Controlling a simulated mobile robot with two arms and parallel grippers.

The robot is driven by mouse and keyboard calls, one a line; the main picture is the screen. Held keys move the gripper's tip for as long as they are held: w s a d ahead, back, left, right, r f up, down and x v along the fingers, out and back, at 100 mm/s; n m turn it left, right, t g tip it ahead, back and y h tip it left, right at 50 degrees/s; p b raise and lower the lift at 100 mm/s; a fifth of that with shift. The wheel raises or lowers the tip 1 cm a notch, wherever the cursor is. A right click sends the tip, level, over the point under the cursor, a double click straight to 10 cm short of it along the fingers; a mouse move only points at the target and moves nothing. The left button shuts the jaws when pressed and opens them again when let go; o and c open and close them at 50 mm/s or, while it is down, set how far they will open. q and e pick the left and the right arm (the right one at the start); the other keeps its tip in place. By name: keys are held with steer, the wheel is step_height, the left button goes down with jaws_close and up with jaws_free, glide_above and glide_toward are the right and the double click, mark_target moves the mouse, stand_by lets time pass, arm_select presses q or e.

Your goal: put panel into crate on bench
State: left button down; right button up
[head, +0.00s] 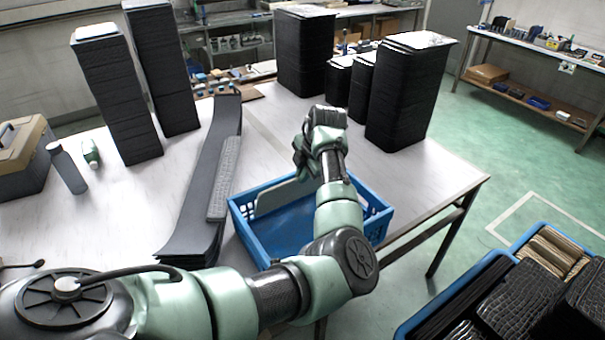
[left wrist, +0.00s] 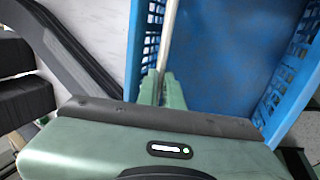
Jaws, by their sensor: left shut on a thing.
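The light grey panel (head: 284,196) is held on edge inside the blue crate (head: 262,254), near the crate's back wall in the head view. My left gripper (head: 304,163) is above the crate and shut on the panel's upper edge. In the left wrist view the panel (left wrist: 168,42) shows as a thin pale strip between the green fingertips (left wrist: 158,88), close beside the crate's slotted wall (left wrist: 147,40). The crate floor (left wrist: 225,50) there looks bare. Whether the panel's lower edge touches the floor cannot be told. My right gripper is not in view.
The crate stands on the white bench (head: 440,172). Long dark grey strips (head: 205,180) lie just left of it. Tall black stacks (head: 405,95) stand behind. A toolbox (head: 22,155) and bottle (head: 66,168) are at the left. A filled blue bin (head: 455,300) is at lower right.

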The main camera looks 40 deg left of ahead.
arm_select(q)
steer(key=shift+f, duration=0.15)
steer(key=shift+f+b, duration=0.65)
steer(key=shift+f, duration=0.4)
steer(key=shift+f+b, duration=0.3)
steer(key=shift+f, duration=0.4)
stand_by(0.6)
steer(key=c, duration=1.5)
jaws_free()
steer(key=b+v, duration=0.2)
steer(key=v, duration=0.5)
steer(key=shift+d+r, duration=0.2)
steer(key=shift+r, duration=0.15)
